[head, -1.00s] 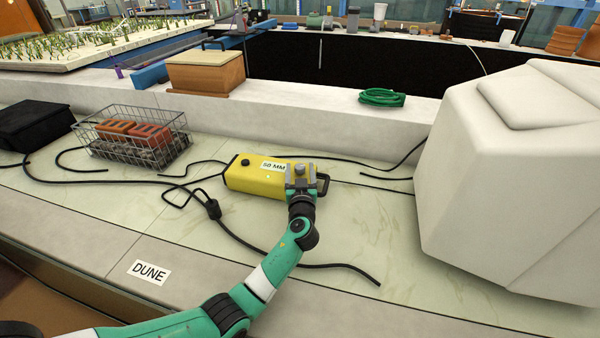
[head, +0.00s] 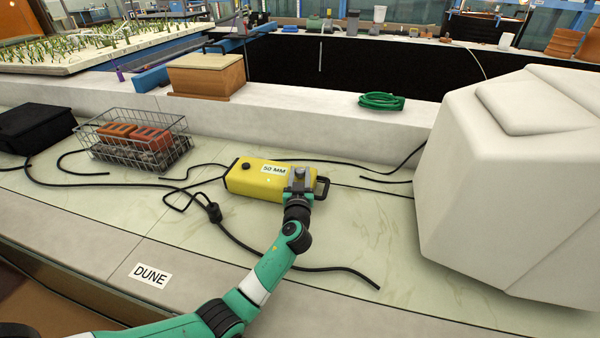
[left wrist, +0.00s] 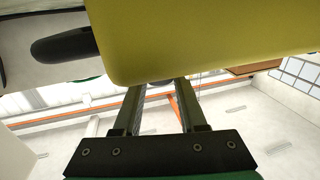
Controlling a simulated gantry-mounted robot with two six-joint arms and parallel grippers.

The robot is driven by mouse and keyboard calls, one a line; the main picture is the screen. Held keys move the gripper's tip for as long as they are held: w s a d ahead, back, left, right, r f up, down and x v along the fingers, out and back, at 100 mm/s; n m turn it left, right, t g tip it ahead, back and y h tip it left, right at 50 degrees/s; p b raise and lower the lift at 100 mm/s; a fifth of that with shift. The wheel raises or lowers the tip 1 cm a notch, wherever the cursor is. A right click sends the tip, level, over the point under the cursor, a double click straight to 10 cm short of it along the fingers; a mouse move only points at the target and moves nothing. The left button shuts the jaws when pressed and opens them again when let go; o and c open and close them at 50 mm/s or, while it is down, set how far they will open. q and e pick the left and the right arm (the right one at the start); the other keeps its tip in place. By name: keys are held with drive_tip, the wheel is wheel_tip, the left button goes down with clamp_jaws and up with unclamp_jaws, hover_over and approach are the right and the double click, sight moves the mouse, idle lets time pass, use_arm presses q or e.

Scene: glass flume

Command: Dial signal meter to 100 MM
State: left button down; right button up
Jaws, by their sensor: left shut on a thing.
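The signal meter (head: 243,181) is a yellow box on the pale bench, with a white label (head: 275,169) reading 50 MM. A black knob (head: 246,167) sits at its left end and a dark handle (head: 322,187) at its right end. My left gripper (head: 300,178) is over the meter's right end, shut on a grey knob (head: 300,172) there. In the left wrist view the yellow meter (left wrist: 210,35) fills the top and hides the fingertips and what they hold. My right gripper is not in view.
A wire basket (head: 135,155) with orange bricks stands left of the meter. Black cables (head: 240,243) lie around it. A large white block (head: 515,180) stands to the right. A low wall (head: 300,125) with a green hose coil (head: 382,101) runs behind.

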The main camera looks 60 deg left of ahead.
use_arm(q)
drive_tip(key=m+t+h+p, duration=0.2)
drive_tip(key=p, duration=0.2)
drive_tip(key=m+t+h+p, duration=0.2)
drive_tip(key=p, duration=0.3)
drive_tip(key=a+r+m+t+h+p, duration=0.1)
drive_tip(key=m+t+h+p, duration=0.1)
drive_tip(key=p, duration=0.2)
drive_tip(key=shift+s+t+h+p, duration=0.3)
drive_tip(key=shift+t+h+p, duration=0.1)
drive_tip(key=shift+f+m+t+h, duration=0.3)
drive_tip(key=shift+m+h, duration=0.2)
drive_tip(key=shift+h, duration=0.1)
drive_tip(key=shift+s+a+f+m+t+h+b, duration=0.15)
drive_tip(key=shift+m+t+h+b, duration=0.1)
drive_tip(key=shift+m+h, duration=0.25)
drive_tip(key=shift+w+f+m+t+h+b, duration=0.1)
drive_tip(key=shift+f+m+t+h+b, duration=0.15)
drive_tip(key=shift+h, duration=0.45)
drive_tip(key=m+h+b, duration=0.2)
drive_tip(key=shift+h+b, duration=0.3)
drive_tip(key=shift+b, duration=0.05)
drive_tip(key=shift+r+m+t+h+b, duration=0.25)
drive_tip(key=shift+m+h+b, duration=0.3)
drive_tip(key=shift+h+b, duration=0.35)
drive_tip(key=shift+c, duration=2.3)
unclamp_jaws()
